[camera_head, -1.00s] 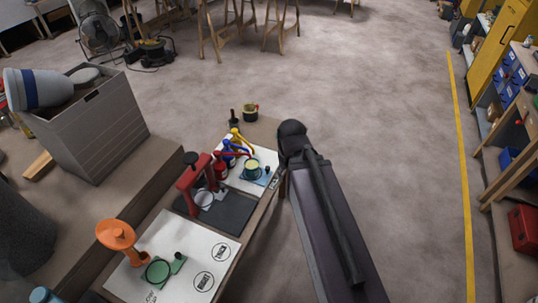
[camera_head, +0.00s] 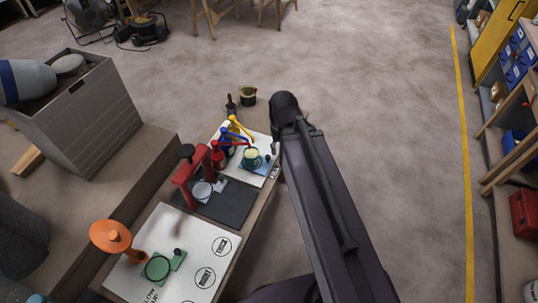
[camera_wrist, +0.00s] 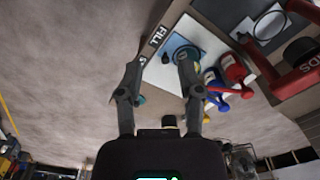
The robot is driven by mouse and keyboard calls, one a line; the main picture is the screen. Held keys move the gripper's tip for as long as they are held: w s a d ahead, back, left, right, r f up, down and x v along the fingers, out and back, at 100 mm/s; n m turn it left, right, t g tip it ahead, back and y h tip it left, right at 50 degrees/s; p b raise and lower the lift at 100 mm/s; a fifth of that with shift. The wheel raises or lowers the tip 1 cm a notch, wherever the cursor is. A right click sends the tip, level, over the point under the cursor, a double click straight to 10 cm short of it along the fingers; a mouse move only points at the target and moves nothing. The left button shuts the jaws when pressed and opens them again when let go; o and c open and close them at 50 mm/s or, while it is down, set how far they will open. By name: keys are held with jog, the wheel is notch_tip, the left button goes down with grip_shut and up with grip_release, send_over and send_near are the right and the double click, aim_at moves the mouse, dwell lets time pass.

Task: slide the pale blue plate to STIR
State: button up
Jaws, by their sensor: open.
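The pale blue plate (camera_head: 267,163) lies on a white sheet at the far end of the bench, and carries a teal cup with pale yellow contents (camera_head: 250,155). In the wrist view the plate (camera_wrist: 174,45) has a dark knob (camera_wrist: 165,59) at its near side. My gripper (camera_wrist: 161,64) is open, its fingers on either side of the knob in the picture; I cannot tell how high above it they are. The right finger partly covers the cup. The sheet reads FILL (camera_wrist: 158,35). I cannot make out the word STIR. The head view hides my gripper.
Red, blue and yellow dispensers (camera_head: 226,143) stand close beside the plate. A red press (camera_head: 191,178) stands on a dark mat (camera_head: 232,203).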

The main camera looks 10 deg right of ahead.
jog(key=n+b, duration=0.2)
jog(key=b, duration=0.8)
send_over(268, 156)
notch_tip(268, 156, down, 10)
jog(key=shift+f, duration=0.25)
notch_tip(268, 156, down, 13)
jog(key=b, duration=1.4)
jog(key=shift+f, duration=0.2)
grip_shut()
